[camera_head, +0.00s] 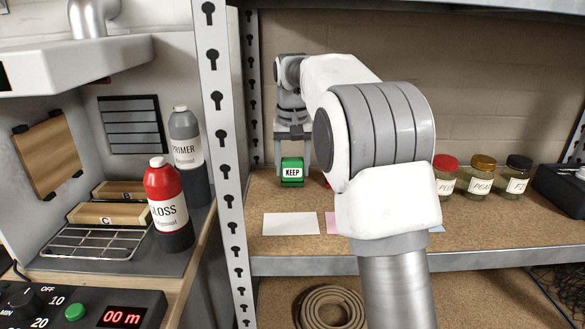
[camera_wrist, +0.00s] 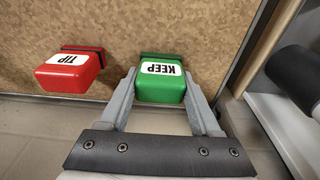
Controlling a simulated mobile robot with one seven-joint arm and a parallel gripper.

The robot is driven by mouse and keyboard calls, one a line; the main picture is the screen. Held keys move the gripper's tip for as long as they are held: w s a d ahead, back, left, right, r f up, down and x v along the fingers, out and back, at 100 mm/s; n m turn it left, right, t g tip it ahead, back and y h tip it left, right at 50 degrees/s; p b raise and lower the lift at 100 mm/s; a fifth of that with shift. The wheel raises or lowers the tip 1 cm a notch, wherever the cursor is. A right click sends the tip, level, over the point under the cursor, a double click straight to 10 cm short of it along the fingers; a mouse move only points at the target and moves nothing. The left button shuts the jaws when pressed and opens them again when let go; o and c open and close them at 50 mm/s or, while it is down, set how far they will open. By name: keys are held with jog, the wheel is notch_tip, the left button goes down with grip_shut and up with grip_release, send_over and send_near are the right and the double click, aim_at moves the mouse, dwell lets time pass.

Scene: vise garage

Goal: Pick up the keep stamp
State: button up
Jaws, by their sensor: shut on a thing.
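The keep stamp (camera_head: 292,172) is a green block with a white KEEP label, on the shelf in the head view. In the wrist view the keep stamp (camera_wrist: 161,84) sits between the two fingers of my gripper (camera_wrist: 163,90), which is shut on it. In the head view my gripper (camera_head: 293,140) reaches down to the stamp from above. I cannot tell whether the stamp's base touches the shelf.
A red TIP stamp (camera_wrist: 70,72) stands to the left in the wrist view. The shelf (camera_head: 270,195) also holds a white card (camera_head: 291,223), several lidded jars (camera_head: 481,177) and a black box (camera_head: 562,190). A perforated upright post (camera_head: 220,150) rises left of the stamp.

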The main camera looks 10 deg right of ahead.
aim_at(293, 158)
jog(key=shift+r, duration=0.6)
notch_tip(293, 158, up, 3)
jog(key=shift+f+p, duration=0.15)
jog(key=shift+p, duration=0.9)
jog(key=s+a, duration=0.1)
jog(key=s, duration=0.5)
jog(key=s+a, duration=0.1)
jog(key=s, duration=0.4)
jog(key=s+a+f, duration=0.1)
jog(key=s, duration=0.5)
jog(key=shift+s+a, duration=0.25)
jog(key=shift+s, duration=0.05)
jog(key=o, duration=0.8)
jog(key=c, duration=0.5)
jog(key=shift+s, duration=0.1)
